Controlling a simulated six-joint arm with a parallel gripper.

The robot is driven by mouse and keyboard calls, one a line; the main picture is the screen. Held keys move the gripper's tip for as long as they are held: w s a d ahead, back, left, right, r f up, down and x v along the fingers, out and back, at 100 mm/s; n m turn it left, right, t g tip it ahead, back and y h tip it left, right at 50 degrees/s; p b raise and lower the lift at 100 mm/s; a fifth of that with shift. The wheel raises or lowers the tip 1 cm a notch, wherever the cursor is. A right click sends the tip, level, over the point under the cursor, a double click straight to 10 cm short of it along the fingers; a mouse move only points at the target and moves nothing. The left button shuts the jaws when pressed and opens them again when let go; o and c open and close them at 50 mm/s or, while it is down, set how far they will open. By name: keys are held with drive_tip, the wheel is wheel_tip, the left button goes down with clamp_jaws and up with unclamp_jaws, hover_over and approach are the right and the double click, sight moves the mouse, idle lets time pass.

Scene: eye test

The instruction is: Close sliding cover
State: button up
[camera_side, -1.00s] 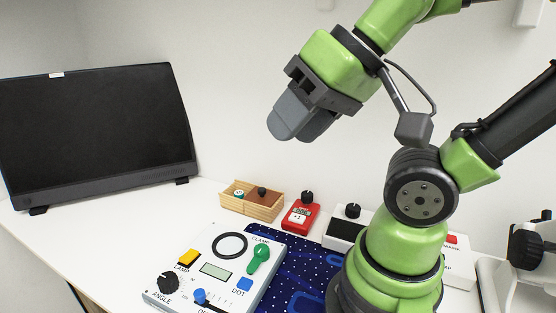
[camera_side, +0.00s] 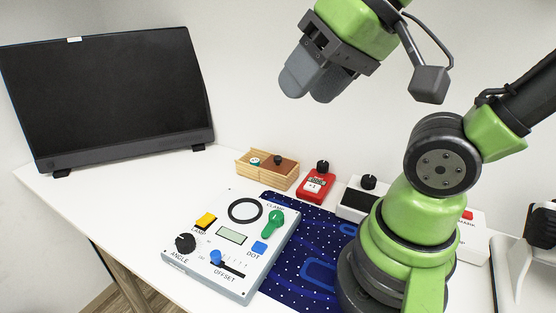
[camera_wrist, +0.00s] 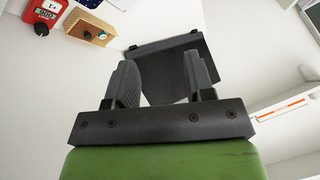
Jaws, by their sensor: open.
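A small wooden box (camera_side: 252,173) stands on the white table, left of the red device. A brown sliding cover (camera_side: 277,169) with a dark knob lies over its right part. The left part is uncovered, and a small green-and-white item (camera_side: 254,162) shows there. My gripper (camera_side: 308,90) is open and empty, high above the table and well apart from the box. In the wrist view, the box (camera_wrist: 82,36) is at the upper left, beyond the fingers of my gripper (camera_wrist: 160,75). The cover's details are too small to tell there.
A white panel (camera_side: 205,258) with knobs, buttons and a slider stands in front of the box. A red meter (camera_side: 316,187) is to the right of the box. A black monitor (camera_side: 105,98) stands at the left. A blue mat (camera_side: 300,285) lies beside the panel.

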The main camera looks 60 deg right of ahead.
drive_tip(key=w+d+m+g+h, duration=0.1)
drive_tip(key=w+d+m+g, duration=0.1)
drive_tip(key=w+d, duration=0.35)
drive_tip(key=m+g, duration=0.3)
drive_tip(key=g, duration=0.2)
hover_over(278, 157)
wheel_tip(278, 157, down, 16)
drive_tip(key=shift+h, duration=0.4)
wheel_tip(278, 157, down, 10)
clamp_jaws()
